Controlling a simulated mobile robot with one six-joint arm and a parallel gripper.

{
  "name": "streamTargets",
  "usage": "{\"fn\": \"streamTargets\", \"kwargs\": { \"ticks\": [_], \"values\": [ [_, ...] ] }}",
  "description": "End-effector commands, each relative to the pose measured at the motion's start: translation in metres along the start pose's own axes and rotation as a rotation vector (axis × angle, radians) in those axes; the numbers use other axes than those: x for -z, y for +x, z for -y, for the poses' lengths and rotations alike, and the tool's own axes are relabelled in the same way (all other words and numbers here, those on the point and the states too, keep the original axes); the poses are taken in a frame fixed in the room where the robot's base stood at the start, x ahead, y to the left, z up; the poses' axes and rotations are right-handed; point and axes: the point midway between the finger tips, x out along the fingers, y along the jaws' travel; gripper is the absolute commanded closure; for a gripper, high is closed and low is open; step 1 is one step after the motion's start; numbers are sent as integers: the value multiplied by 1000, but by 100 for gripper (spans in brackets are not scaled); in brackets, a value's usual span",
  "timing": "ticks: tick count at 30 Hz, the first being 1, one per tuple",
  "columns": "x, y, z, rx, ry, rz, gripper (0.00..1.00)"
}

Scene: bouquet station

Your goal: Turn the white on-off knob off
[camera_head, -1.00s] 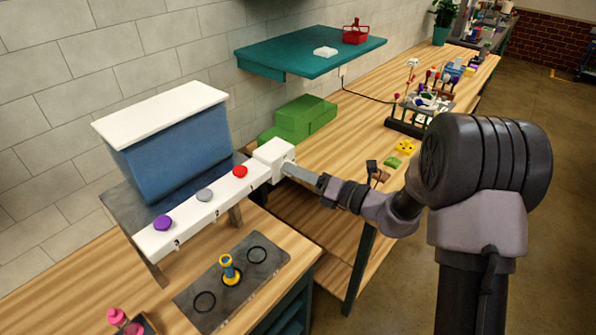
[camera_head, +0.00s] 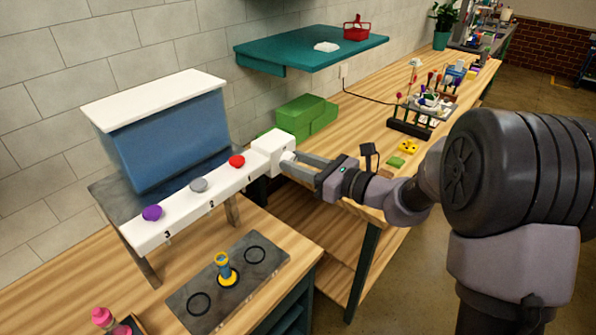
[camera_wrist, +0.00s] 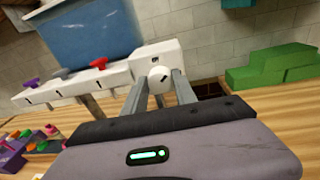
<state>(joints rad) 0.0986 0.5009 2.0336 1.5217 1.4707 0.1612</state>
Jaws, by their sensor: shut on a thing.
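The white on-off knob (camera_wrist: 159,77) is on the end face of a white box (camera_head: 271,148) at the right end of a white rail. In the wrist view a dark slanted mark shows on the knob's face. My gripper (camera_wrist: 160,84) has one finger on each side of the knob and is shut on it. In the head view my gripper (camera_head: 291,159) reaches the box's end from the right, and its fingers hide most of the knob.
The white rail (camera_head: 185,205) carries red (camera_head: 237,161), grey (camera_head: 198,184) and purple (camera_head: 152,213) knobs, beneath a blue tank (camera_head: 172,145). Green blocks (camera_head: 305,117) stand behind my gripper. A slate mat (camera_head: 200,278) with a yellow-and-blue piece (camera_head: 225,270) lies in front.

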Motion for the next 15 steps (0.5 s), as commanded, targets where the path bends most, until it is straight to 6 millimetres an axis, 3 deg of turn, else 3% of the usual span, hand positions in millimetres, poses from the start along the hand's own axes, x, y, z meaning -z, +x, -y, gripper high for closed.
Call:
{"fn": "streamTargets", "kwargs": {
  "ticks": [15],
  "values": [
    [6, 1, -2, 33, -477, -33, 100]
  ]
}}
